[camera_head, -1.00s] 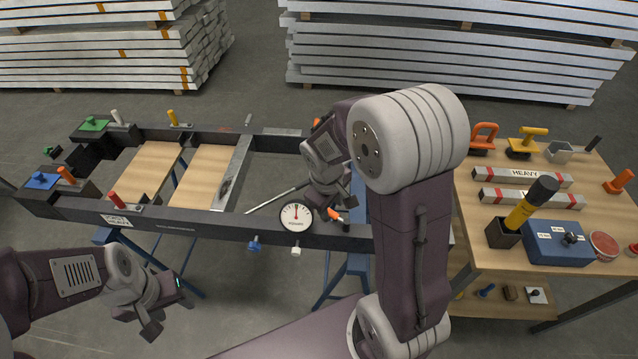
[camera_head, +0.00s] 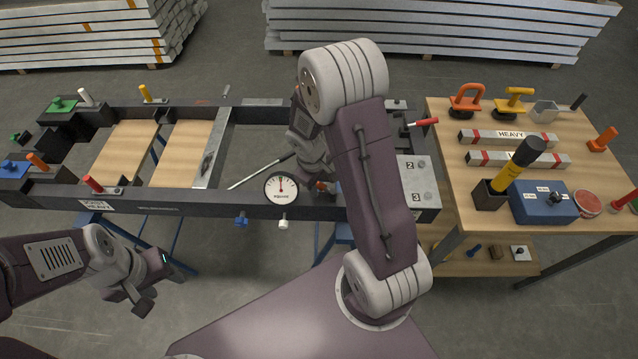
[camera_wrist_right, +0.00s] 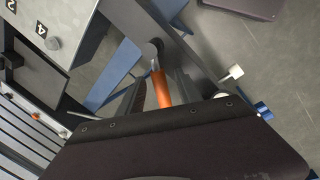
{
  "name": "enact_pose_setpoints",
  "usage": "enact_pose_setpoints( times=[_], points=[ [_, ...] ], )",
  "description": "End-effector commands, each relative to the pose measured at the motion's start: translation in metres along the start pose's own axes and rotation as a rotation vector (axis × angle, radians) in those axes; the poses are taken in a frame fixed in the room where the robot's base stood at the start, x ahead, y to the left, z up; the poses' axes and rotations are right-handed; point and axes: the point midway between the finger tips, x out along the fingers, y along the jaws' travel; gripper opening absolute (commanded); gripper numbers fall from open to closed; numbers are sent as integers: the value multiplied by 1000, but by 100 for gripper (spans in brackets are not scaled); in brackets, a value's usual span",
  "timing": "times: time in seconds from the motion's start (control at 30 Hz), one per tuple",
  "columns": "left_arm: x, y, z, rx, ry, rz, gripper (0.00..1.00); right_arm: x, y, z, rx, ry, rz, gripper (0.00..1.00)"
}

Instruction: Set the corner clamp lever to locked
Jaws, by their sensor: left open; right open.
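The orange-handled lever (camera_head: 325,187) is on the front rail of the dark frame (camera_head: 225,209), just right of the dial, mostly hidden by my right gripper in the head view. In the right wrist view the orange handle (camera_wrist_right: 162,90) lies between the two fingers of my right gripper (camera_wrist_right: 160,85). That gripper is open, and whether a finger touches the handle is unclear. In the head view my right gripper (camera_head: 322,178) is low over the front rail. My left gripper (camera_head: 158,282) is open and empty in front of the frame. No locked marking is readable.
A round dial (camera_head: 281,188) is on the front rail, with blue (camera_head: 240,221) and white (camera_head: 283,223) knobs below. A red-handled lever (camera_head: 425,122) stands at the frame's right end. The wooden bench (camera_head: 590,165) at right holds clamps, bars and a blue box (camera_head: 543,202).

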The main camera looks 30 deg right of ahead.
Motion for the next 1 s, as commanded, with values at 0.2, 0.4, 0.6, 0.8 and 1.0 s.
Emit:
enact_pose_setpoints(
  times=[0.2,0.4,0.6,0.8,1.0],
  points=[
    [0,0,0,0,0,0,47,0,0,0,0,1,0,41],
    [0,0,0,0,0,0,47,0,0,0,0,1,0,0],
    [0,0,0,0,0,0,47,0,0,0,0,0,0,0],
    [0,0,0,0,0,0,47,0,0,0,0,0,1,0],
    [0,0,0,0,0,0,47,0,0,0,0,0,1,0]
  ],
)
